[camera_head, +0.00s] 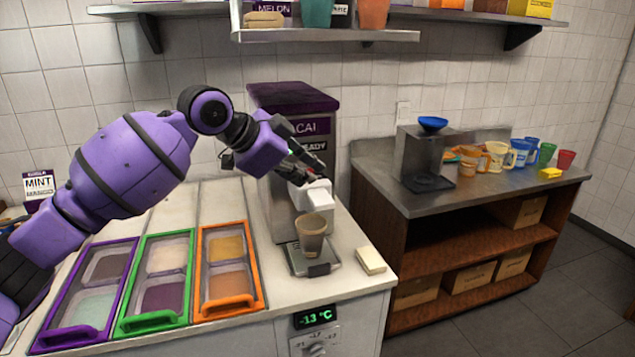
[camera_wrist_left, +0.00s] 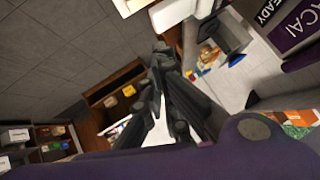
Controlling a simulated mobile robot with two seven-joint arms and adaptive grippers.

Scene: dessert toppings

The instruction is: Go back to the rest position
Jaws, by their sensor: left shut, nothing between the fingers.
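My left arm reaches in from the left in the head view, and its gripper (camera_head: 317,170) is shut and empty. Its fingertips are beside the white spout (camera_head: 312,196) of the acai machine (camera_head: 318,108); I cannot tell whether they touch it. The closed fingers also show in the left wrist view (camera_wrist_left: 160,55). A brown cup (camera_head: 312,240) stands upright on the machine's drip tray (camera_head: 322,257), below the spout. My right gripper is in neither view.
Purple, green (camera_head: 155,318) and orange framed topping bins sit on the white counter below my left arm. A pale block (camera_head: 370,260) lies right of the cup. A shelf (camera_head: 325,35) hangs above. A steel-topped table (camera_head: 450,187) with several cups stands at right.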

